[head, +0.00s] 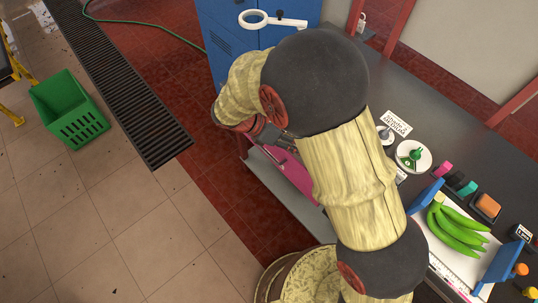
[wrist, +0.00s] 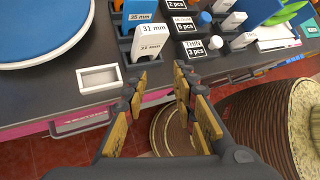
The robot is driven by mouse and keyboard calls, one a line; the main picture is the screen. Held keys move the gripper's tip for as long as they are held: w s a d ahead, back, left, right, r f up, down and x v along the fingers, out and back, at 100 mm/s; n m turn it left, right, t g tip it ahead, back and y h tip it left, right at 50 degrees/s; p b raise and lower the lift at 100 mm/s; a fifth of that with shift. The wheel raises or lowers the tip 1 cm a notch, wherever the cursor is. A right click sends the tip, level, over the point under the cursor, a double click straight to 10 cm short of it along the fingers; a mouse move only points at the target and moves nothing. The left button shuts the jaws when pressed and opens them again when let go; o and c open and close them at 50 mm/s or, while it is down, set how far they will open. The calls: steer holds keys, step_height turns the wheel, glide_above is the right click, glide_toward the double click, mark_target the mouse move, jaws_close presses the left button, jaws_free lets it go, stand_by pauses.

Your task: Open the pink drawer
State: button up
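The pink drawer (head: 290,172) shows under the edge of the dark worktop, partly covered by my arm. In the wrist view its pink front (wrist: 38,129) is a thin strip below the worktop edge, with a pale bar-like handle (wrist: 82,124) left of my gripper. How far the drawer stands out cannot be told. My gripper (wrist: 159,86) is open, with its wooden-looking fingers apart and nothing between them. The fingertips appear over the front edge of the worktop, to the right of the handle. In the head view my gripper is mostly hidden behind my arm.
The worktop (head: 456,128) holds green bananas (head: 457,232) in a blue-ended tray. In the wrist view, a white frame (wrist: 99,79), labelled blocks (wrist: 151,41) and a blue disc (wrist: 45,25) lie near the edge. A green crate (head: 70,110) stands on the open floor.

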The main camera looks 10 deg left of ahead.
steer(key=w+a+f+n+t+h, duration=0.25)
steer(key=a+f+n+t, duration=0.25)
steer(key=a+f+n, duration=0.55)
steer(key=n+t+y, duration=0.1)
steer(key=n+t, duration=0.4)
steer(key=n, duration=0.4)
glide_toward(269, 154)
steer(key=f+x, duration=0.1)
steer(key=x, duration=0.2)
steer(key=b+x, duration=0.1)
steer(key=x, duration=0.6)
steer(key=shift+r+b, duration=0.1)
steer(key=shift+b, duration=0.2)
steer(key=shift+c, duration=0.3)
jaws_close()
